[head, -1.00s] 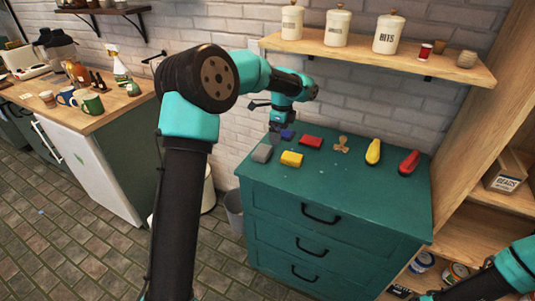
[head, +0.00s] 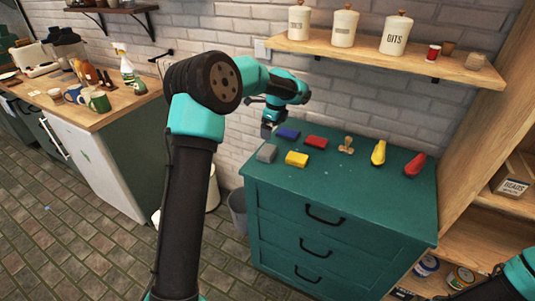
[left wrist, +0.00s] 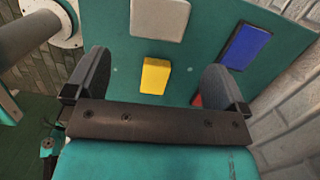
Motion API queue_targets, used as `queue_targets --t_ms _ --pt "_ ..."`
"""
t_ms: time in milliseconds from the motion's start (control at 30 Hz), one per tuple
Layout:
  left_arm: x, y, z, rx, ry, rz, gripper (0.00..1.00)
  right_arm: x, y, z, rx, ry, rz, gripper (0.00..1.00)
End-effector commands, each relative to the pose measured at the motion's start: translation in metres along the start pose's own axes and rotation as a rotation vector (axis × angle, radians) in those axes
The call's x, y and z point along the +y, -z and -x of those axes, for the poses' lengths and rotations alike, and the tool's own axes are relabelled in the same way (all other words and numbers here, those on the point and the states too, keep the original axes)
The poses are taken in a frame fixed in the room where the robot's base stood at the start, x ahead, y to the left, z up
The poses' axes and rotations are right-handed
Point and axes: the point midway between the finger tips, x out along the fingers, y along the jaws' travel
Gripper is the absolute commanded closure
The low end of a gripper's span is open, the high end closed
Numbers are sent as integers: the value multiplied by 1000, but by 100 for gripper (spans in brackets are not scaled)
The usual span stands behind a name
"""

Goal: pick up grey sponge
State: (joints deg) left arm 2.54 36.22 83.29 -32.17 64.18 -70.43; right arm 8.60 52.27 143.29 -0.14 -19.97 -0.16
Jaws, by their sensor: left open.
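The grey sponge (head: 267,153) lies at the left edge of the green dresser top, left of the yellow sponge (head: 296,159). It also shows at the top of the left wrist view (left wrist: 160,18). My left gripper (head: 267,130) is open and empty just behind and above the grey sponge in the head view. In the left wrist view its two fingers (left wrist: 156,62) stand apart, with the yellow sponge showing between them and the grey sponge beyond. The right arm enters at the lower right of the head view; its gripper is out of frame.
A blue sponge (head: 287,133) and a red sponge (head: 316,142) lie close by on the dresser (head: 340,195). A wooden stamp (head: 346,146), a yellow bottle (head: 378,153) and a red bottle (head: 415,165) are farther right. A brick wall stands behind.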

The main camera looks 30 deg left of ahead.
Motion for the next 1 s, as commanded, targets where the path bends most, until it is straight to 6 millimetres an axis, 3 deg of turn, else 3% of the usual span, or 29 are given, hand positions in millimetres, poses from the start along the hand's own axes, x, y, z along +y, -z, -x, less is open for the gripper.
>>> queue_targets --t_ms 333,833,1000 --pt "0 0 -56 0 -2 0 0 0 0 0 0 0 0 21" --pt "0 0 -67 1 -1 1 0 0 0 0 0 0 0 21" --pt "2 1 -85 0 -3 0 0 0 0 0 0 0 0 21"
